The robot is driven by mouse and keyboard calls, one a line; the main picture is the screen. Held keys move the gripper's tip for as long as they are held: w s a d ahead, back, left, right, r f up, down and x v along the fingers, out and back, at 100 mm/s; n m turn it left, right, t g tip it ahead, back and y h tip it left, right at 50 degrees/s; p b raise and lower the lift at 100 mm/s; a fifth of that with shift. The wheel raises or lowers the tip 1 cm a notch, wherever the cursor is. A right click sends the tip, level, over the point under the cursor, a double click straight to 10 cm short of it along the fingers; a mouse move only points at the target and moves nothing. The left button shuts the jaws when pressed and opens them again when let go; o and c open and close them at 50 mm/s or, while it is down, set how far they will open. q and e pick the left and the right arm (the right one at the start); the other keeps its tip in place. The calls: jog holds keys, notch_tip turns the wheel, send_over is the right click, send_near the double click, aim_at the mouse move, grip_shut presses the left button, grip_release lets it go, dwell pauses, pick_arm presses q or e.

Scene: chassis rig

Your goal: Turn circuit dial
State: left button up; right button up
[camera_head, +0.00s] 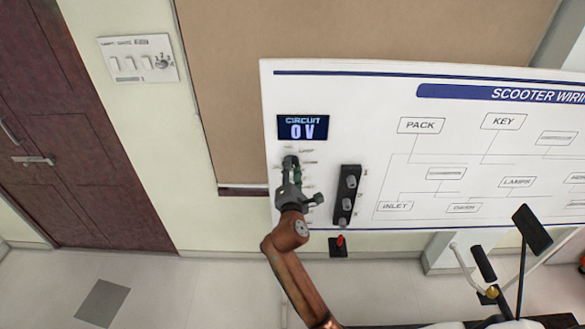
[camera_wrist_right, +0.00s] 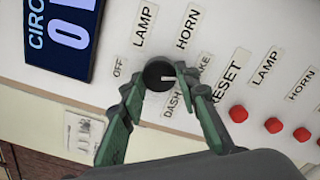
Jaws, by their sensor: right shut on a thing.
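The circuit dial (camera_wrist_right: 158,74) is a round black knob with a short white mark, on the white panel (camera_head: 370,120). Labels OFF, LAMP, HORN, DASH and one partly hidden ending in KE surround it. The white mark points rightward in the wrist view, toward the right fingertip. My right gripper (camera_head: 291,165) has its green fingers on both sides of the dial, shut on it; the fingers also show in the wrist view (camera_wrist_right: 160,84). In the head view the gripper hides the dial. The circuit display (camera_head: 303,127) above reads 0 V. My left gripper is out of view.
Several red buttons (camera_wrist_right: 273,125) sit beside the dial with labels. A black strip with grey knobs (camera_head: 349,194) is right of my right gripper. A red-topped part (camera_head: 339,242) sits below the panel. A handlebar with a mirror (camera_head: 532,229) stands at lower right.

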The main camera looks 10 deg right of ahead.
jog(key=shift+m, duration=0.6)
jog(key=o, duration=1.2)
jog(key=shift+c, duration=0.2)
jog(key=shift+s, duration=0.1)
jog(key=v, duration=0.7)
jog(key=shift+s, duration=0.2)
